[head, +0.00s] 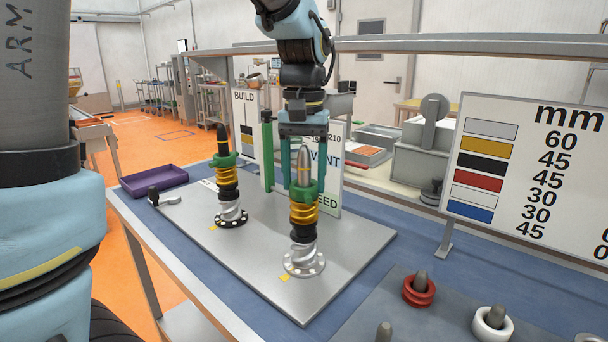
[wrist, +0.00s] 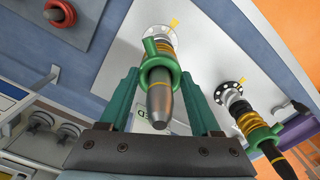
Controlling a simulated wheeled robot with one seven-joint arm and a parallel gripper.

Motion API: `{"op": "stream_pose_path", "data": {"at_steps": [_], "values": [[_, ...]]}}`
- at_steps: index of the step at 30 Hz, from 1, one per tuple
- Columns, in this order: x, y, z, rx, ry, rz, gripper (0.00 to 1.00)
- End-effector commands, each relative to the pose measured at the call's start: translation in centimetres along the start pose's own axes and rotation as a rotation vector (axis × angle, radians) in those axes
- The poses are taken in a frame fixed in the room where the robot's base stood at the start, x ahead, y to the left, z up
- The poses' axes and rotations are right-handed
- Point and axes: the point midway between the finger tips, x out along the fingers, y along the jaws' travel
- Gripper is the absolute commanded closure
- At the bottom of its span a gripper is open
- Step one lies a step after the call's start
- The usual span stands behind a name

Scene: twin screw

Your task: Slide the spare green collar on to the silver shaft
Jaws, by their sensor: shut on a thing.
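The silver shaft (head: 304,165) stands upright at the right of the grey plate, its pointed tip showing. The green collar (head: 304,193) is around it below the tip, just above the gold rings (head: 303,213); I cannot tell whether they touch. In the wrist view the shaft tip (wrist: 160,104) pokes through the green collar (wrist: 158,64), which has a small side tab. My gripper (head: 304,182) points down over the shaft with its green fingers on either side of the collar, shut on it. It also shows in the wrist view (wrist: 160,80).
A black-tipped shaft (head: 222,140) with its own green collar and gold rings stands to the left. A green post (head: 267,150) and printed boards stand behind. A purple tray (head: 153,179) is at left. Red (head: 418,290) and white (head: 492,323) rings sit at front right.

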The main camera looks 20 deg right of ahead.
Motion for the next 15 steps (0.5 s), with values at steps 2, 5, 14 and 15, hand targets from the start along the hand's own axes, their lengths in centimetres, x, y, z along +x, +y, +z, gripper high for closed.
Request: {"op": "stream_pose_path", "data": {"at_steps": [2, 5, 14, 15], "values": [[-0.06, 0.01, -0.01, 0.000, 0.001, 0.000, 1.00], [-0.06, 0.01, -0.01, 0.000, 0.000, 0.000, 0.31], [-0.05, 0.01, 0.00, 0.000, 0.000, 0.000, 0.01], [-0.04, 0.01, 0.00, 0.000, 0.000, 0.000, 0.01]]}}
